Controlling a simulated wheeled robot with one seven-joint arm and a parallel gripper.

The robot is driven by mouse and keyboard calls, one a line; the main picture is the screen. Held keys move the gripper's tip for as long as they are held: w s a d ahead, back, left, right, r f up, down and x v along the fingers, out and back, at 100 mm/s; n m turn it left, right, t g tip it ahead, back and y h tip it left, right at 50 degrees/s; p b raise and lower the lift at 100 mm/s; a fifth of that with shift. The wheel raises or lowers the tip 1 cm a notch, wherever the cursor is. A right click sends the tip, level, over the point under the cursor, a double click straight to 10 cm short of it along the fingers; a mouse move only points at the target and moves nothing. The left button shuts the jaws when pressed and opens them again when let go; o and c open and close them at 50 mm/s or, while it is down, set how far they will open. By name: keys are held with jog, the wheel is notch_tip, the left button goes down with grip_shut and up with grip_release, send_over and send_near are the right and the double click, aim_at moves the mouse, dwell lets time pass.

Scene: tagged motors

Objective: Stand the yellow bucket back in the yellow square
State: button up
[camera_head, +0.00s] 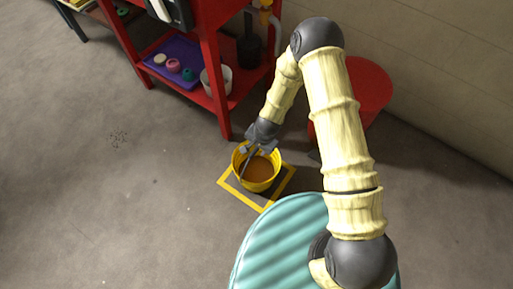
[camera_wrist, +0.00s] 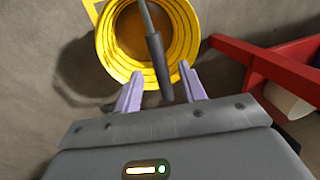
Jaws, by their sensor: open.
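The yellow bucket (camera_head: 258,182) stands upright inside the yellow square (camera_head: 225,183) on the floor, with brown contents or a brown inside showing. In the wrist view the bucket (camera_wrist: 107,45) is seen from above, and a corner of the square (camera_wrist: 91,10) shows at the top left. A grey rod with a thicker dark grip (camera_wrist: 158,65) reaches from over the bucket to between my fingers; I cannot tell whether it is the bucket's handle. My gripper (camera_head: 250,150) is at the bucket's rim. Its fingers (camera_wrist: 160,72) are apart on either side of the dark grip.
A red shelf unit (camera_head: 222,110) stands just behind the bucket, with a purple tray (camera_head: 160,52) and a white container (camera_head: 207,84) on its lower shelf. A red round object (camera_head: 372,85) stands behind my arm. A teal ribbed surface (camera_head: 275,240) is in front. Floor at left is clear.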

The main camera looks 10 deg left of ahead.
notch_tip(320, 180, up, 13)
jog(key=s+d+p, duration=0.1)
jog(key=d+p, duration=0.1)
jog(key=p, duration=0.2)
jog(key=shift+d, duration=0.2)
jog(key=shift+r, duration=0.1)
jog(key=w+d+r+n+t, duration=0.1)
jog(key=d+r+n, duration=0.2)
jog(key=d+r, duration=1.05)
jog(key=s+d+r+n+h, duration=0.1)
jog(key=s+d+r, duration=0.3)
jog(key=d+r, duration=0.15)
jog(key=s+d+r+h, duration=0.1)
jog(key=s+d+r, duration=0.25)
jog(key=r, duration=0.25)
notch_tip(320, 180, up, 36)
jog(key=p, duration=3.6)
jog(key=shift+w+d+f+t, duration=0.2)
jog(key=shift+w+t, duration=0.1)
jog(key=shift+t, duration=0.1)
